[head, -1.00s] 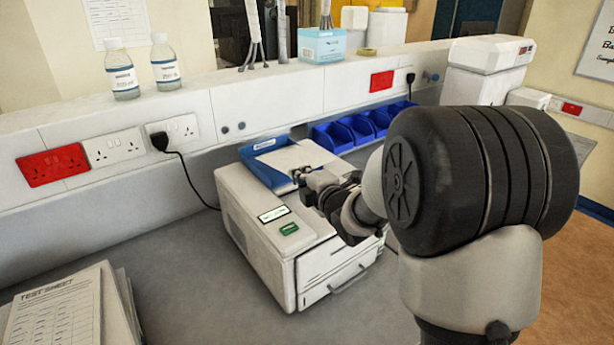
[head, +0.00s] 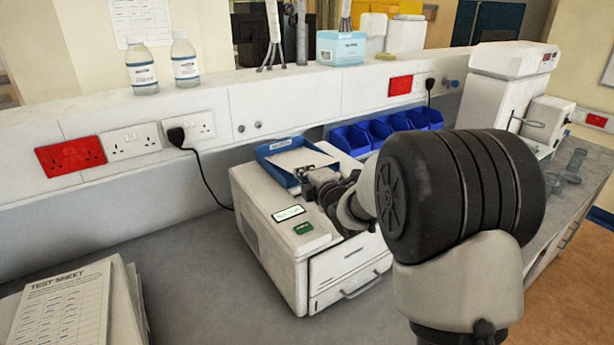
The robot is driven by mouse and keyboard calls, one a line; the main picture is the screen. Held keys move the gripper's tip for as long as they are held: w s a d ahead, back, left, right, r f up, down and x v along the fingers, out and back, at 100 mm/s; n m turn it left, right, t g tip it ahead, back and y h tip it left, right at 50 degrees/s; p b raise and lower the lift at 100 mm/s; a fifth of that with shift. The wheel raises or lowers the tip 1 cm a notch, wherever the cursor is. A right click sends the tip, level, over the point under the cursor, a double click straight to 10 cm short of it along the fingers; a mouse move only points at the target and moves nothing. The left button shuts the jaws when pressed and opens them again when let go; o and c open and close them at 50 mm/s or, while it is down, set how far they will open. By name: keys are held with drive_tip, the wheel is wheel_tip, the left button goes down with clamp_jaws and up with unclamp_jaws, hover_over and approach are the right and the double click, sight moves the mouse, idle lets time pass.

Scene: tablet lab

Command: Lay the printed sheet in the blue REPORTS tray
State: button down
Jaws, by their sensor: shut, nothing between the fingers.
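The blue tray (head: 264,152) with a white label on its rim sits at the back of the white printer's top (head: 252,186). A white sheet (head: 302,158) lies inside the tray's walls. Its print cannot be read from here, and my gripper hides its near right part. My gripper (head: 304,178) is at the tray's near right edge, small and dark in this view. It is shut, with nothing held. Whether its fingertips touch the sheet or the tray rim cannot be told.
A stack of papers headed TEST SHEET (head: 65,305) lies at the bench's front left. Blue bins (head: 385,130) stand behind the printer, along the wall. Bottles (head: 142,70) and a light blue box (head: 340,47) stand on the ledge. The bench left of the printer is clear.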

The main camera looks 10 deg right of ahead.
drive_tip(key=c, duration=2.4)
unclamp_jaws()
drive_tip(key=c, duration=1.7)
unclamp_jaws()
drive_tip(key=s+d+r+m+g+h, duration=0.1)
drive_tip(key=s+d+r+m+h, duration=0.2)
drive_tip(key=s, duration=0.6)
drive_tip(key=s+d+r+m+g, duration=0.15)
drive_tip(key=s+m, duration=0.25)
drive_tip(key=s, duration=0.6)
drive_tip(key=s+a+f+m+g, duration=0.1)
drive_tip(key=s+m, duration=0.3)
drive_tip(key=s, duration=0.5)
drive_tip(key=s+a+f+m+g, duration=0.1)
drive_tip(key=s+m+g, duration=0.3)
drive_tip(key=s, duration=0.5)
drive_tip(key=s+a+f+m+g, duration=0.1)
drive_tip(key=s+f+m+g, duration=0.2)
drive_tip(key=s, duration=0.6)
drive_tip(key=shift+s+a+f+m+g, duration=0.1)
drive_tip(key=shift+s+f+m+g, duration=0.1)
drive_tip(key=shift+m, duration=0.5)
drive_tip(key=shift+s+f+m+g, duration=0.1)
drive_tip(key=shift+s+m, duration=0.1)
drive_tip(key=shift+m, duration=0.5)
drive_tip(key=shift+c, duration=0.4)
